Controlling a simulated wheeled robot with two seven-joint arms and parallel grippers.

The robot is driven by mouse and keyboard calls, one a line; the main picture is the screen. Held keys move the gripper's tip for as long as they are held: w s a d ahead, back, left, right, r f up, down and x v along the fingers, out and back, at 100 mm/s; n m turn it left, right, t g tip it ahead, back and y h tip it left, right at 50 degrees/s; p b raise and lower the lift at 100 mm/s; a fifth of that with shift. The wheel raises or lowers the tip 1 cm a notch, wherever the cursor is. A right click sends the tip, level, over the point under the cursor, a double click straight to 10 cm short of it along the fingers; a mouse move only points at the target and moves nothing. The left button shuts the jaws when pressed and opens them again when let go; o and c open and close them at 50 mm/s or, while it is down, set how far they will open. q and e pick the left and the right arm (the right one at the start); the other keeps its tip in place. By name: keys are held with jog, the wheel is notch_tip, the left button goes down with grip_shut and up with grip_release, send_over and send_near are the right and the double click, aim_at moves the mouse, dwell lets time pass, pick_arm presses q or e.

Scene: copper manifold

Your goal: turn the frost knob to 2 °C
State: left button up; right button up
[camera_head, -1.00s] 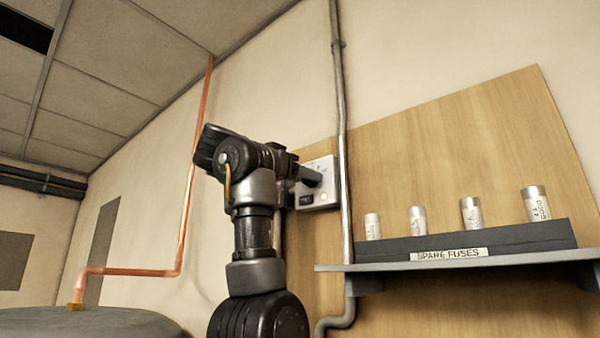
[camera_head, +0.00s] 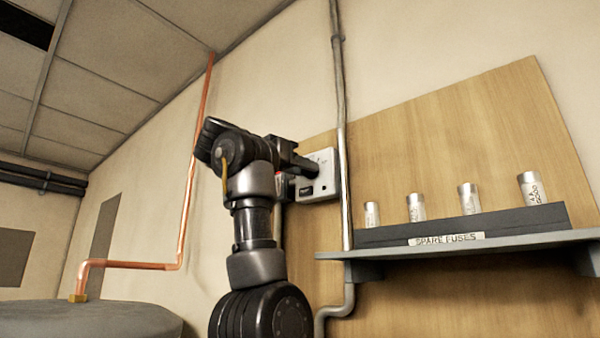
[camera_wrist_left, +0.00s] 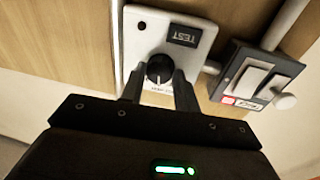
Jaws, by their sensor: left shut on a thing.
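The frost control box (camera_head: 325,186) is a white box on the wooden backboard, left of the grey vertical pipe. In the left wrist view its white face (camera_wrist_left: 150,36) carries a dark TEST display (camera_wrist_left: 184,37), a dark round spot and the black frost knob (camera_wrist_left: 160,68) with a pale pointer line. My left gripper (camera_wrist_left: 158,82) is shut on the knob, one finger on each side. In the head view the gripper (camera_head: 312,169) reaches the box from the left and hides the knob. The scale marks are too small or covered to read. My right gripper is not in view.
A shelf (camera_head: 460,243) labelled SPARE FUSES holds several metal fuses (camera_head: 470,199) at the right. A copper pipe (camera_head: 190,200) runs up the wall at left.

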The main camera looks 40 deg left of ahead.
pick_arm(q)
jog(key=shift+f+n+t+y+b, duration=0.1)
jog(key=shift+n+t+y+b, duration=0.2)
jog(key=shift+n+b, duration=1.6)
jog(key=shift+f+n+t+y+b, duration=0.1)
jog(key=shift+n+t+y+b, duration=0.25)
jog(key=shift+n, duration=2.95)
jog(key=shift+r, duration=0.1)
jog(key=o, duration=1)
jog(key=shift+s, duration=0.1)
